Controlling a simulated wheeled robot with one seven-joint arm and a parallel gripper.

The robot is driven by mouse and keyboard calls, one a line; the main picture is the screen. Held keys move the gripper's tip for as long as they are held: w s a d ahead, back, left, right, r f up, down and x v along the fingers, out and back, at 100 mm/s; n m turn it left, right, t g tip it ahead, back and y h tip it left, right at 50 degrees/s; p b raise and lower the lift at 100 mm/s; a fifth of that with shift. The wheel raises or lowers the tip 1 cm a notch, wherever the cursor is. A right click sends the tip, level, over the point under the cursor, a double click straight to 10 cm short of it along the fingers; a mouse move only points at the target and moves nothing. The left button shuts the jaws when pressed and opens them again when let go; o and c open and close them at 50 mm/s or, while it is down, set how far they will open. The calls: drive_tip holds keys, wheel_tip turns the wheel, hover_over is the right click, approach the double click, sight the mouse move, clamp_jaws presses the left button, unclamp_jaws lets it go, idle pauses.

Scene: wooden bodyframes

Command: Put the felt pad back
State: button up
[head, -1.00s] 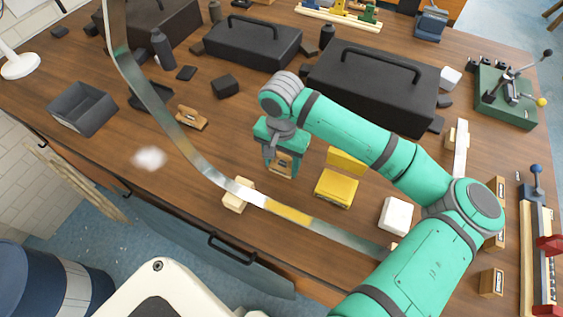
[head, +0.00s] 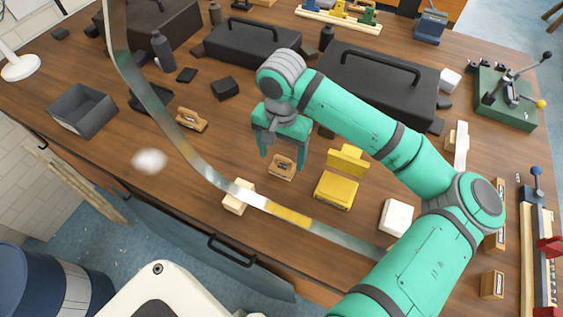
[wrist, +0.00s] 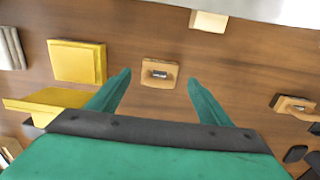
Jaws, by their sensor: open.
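No thing is plainly marked as the felt pad, and I cannot tell which one it is. A small wooden block with a dark metal fitting on top (head: 282,167) lies on the bench, and it also shows in the wrist view (wrist: 160,74). My gripper (head: 284,152) is open and empty above this block. In the wrist view my gripper (wrist: 159,78) has its fingers spread with the block beyond and between their tips, apart from both.
A pale wooden block (head: 237,197) lies at the front by a curved metal strip (head: 205,170). Another handled wooden piece (head: 192,119) and a dark open tray (head: 83,108) are to the left. A white block (head: 396,216) is at the right. Black cases (head: 253,42) stand behind.

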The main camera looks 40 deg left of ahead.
sight(282, 169)
wheel_tip(282, 169, up, 7)
drive_tip(key=shift+f, duration=0.15)
idle(0.7)
